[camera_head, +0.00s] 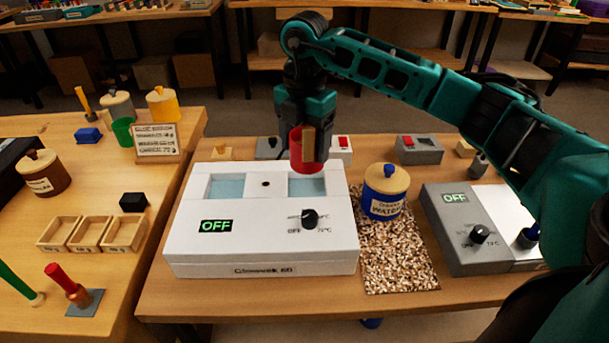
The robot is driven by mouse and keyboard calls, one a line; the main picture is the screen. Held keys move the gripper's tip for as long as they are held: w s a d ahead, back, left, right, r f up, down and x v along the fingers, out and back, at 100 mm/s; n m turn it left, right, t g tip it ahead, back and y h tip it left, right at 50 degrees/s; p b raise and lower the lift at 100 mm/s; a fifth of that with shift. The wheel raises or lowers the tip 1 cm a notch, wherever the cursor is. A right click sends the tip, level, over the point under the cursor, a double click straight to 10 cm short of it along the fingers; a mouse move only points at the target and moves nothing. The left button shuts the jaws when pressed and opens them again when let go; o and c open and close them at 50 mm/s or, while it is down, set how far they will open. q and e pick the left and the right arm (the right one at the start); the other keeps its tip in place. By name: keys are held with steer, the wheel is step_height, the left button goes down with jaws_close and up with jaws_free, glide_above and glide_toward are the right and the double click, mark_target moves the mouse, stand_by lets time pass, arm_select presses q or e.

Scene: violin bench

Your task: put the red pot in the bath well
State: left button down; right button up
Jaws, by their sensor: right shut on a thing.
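The red pot (297,152) hangs upright in my right gripper (307,128), which is shut on it. A tan upright strip shows across the pot's front; I cannot tell what it is. The pot is over the back right part of the white bath (262,250), at the right well (306,187). I cannot tell whether its bottom is above the rim or slightly inside. The left well (224,187) holds only pale blue liquid. The bath's display reads OFF. My left gripper is not in view.
A blue pot with a wooden lid (386,190) stands on a speckled mat (398,262) right of the bath. A grey hotplate-like unit (462,235), also OFF, is further right. Small switch boxes (418,150) stand behind. A left table holds trays (92,233) and pots.

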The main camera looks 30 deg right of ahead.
step_height(320, 180, down, 8)
steer(key=shift+r, duration=0.15)
stand_by(0.3)
steer(key=shift+s+f+b, duration=0.2)
steer(key=shift+f+b, duration=0.3)
steer(key=shift+f, duration=0.15)
steer(key=o, duration=1.1)
steer(key=shift+a+f, duration=0.15)
steer(key=r, duration=0.7)
steer(key=r+p, duration=0.1)
steer(key=r, duration=0.5)
steer(key=shift+w+r, duration=0.2)
steer(key=shift+r, duration=0.15)
